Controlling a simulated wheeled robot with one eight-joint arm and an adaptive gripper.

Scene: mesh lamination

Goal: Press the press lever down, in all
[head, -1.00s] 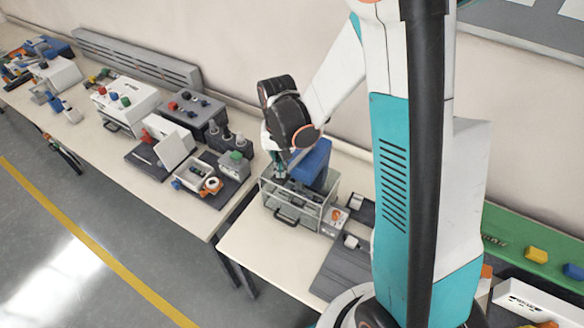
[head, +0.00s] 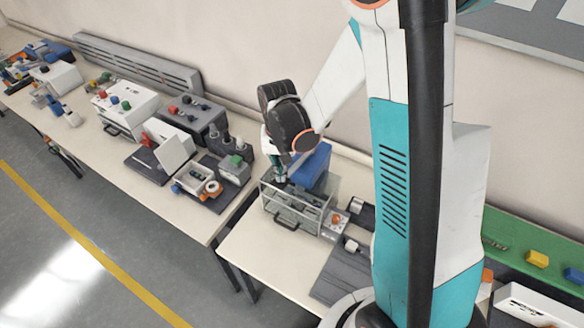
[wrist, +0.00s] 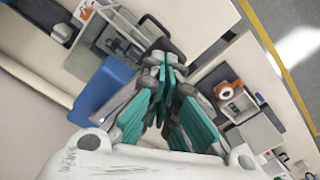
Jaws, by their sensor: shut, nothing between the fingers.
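The press (head: 312,168) has a blue upper body and a clear-walled, grey-framed enclosure with a dark handle (head: 286,221) on its front. It stands on the near table. My gripper (head: 279,178) is at the left side of the blue body, low by the enclosure's back left corner. In the wrist view my gripper (wrist: 163,62) has its fingers together and empty, with the blue body (wrist: 105,92) on the left and the enclosure (wrist: 118,42) beyond the fingertips. I cannot make out the press lever; the gripper and wrist may hide it. Contact with the press cannot be told.
A small control box with an orange knob (head: 335,222) stands right of the enclosure. A dark mat (head: 345,272) lies in front of it. Across a gap, the left table (head: 190,222) carries several devices. The wall is close behind.

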